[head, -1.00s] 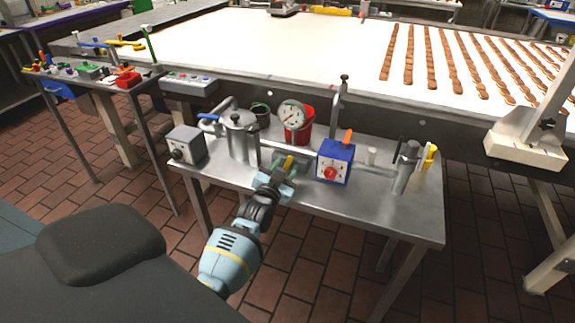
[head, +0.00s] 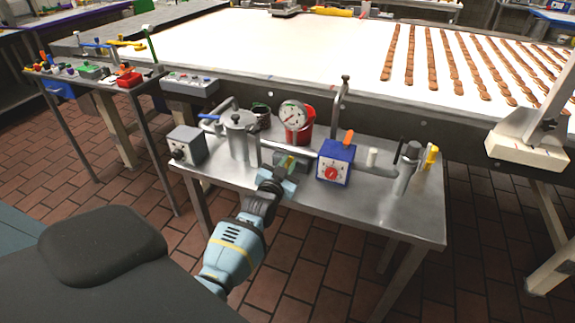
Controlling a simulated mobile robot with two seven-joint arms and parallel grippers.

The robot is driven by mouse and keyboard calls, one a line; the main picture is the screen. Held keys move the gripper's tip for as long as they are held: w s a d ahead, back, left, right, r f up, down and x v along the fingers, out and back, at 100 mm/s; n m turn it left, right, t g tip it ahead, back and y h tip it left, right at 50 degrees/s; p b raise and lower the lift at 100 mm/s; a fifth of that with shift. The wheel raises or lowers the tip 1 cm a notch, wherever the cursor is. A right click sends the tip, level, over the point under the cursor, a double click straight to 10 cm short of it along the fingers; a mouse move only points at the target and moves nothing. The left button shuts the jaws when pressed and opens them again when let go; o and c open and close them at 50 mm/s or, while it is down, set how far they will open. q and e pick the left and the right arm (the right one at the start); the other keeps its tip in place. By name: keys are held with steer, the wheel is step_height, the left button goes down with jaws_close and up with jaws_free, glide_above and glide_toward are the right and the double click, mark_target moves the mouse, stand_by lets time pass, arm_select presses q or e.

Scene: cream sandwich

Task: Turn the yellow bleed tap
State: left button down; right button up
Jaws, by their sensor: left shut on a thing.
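My right gripper is out of view.
A blue box with a red dial (head: 334,165) stands close to the right of my gripper. A steel pot (head: 239,135) and a grey box (head: 187,145) stand to the left, a red bucket (head: 305,128) behind. The table's front right (head: 350,207) is clear.

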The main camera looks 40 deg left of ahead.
arm_select(q)
steer(key=shift+a+n, duration=0.2)
steer(key=shift+n, duration=0.5)
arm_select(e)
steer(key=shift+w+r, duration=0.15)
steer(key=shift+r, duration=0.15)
arm_select(q)
steer(key=c, duration=1.4)
jaws_free()
steer(key=shift+o, duration=0.2)
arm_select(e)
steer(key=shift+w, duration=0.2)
arm_select(q)
steer(key=shift+s, duration=0.15)
